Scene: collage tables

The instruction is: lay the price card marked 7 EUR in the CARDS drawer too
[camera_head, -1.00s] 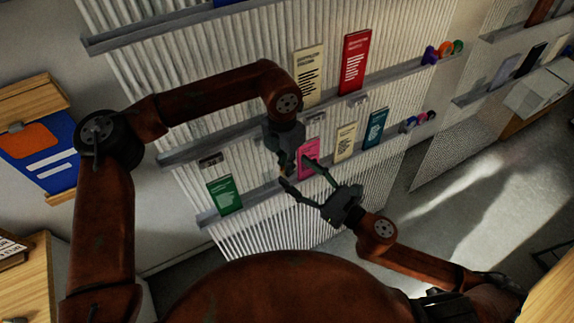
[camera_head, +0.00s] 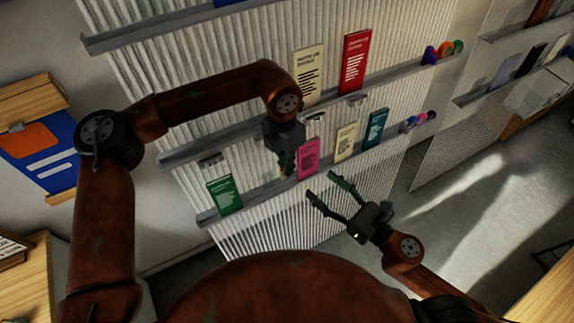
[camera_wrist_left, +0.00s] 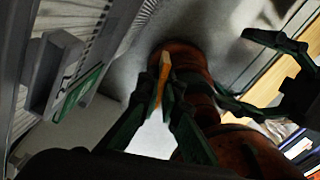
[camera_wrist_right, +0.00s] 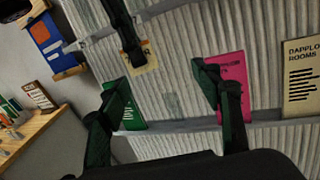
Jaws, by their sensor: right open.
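My left gripper (camera_head: 286,168) is shut on a small tan price card in front of the ribbed wall. The card shows edge-on between its fingers in the left wrist view (camera_wrist_left: 164,72). In the right wrist view the card (camera_wrist_right: 146,58) shows a letter R; the finger over it hides the rest, so its number cannot be read. My right gripper (camera_head: 321,186) is open and empty, below and to the right of the left one, apart from the card. In the right wrist view its fingers (camera_wrist_right: 158,84) stand apart. I cannot make out a drawer marked CARDS.
Shelf rails on the ribbed wall hold a green leaflet (camera_head: 225,195), a pink one (camera_head: 308,160), a cream one (camera_head: 345,142) and a teal one (camera_head: 375,128). Small grey clips (camera_head: 211,164) sit on the wall. A wooden top (camera_head: 30,280) is at lower left. Floor at right is clear.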

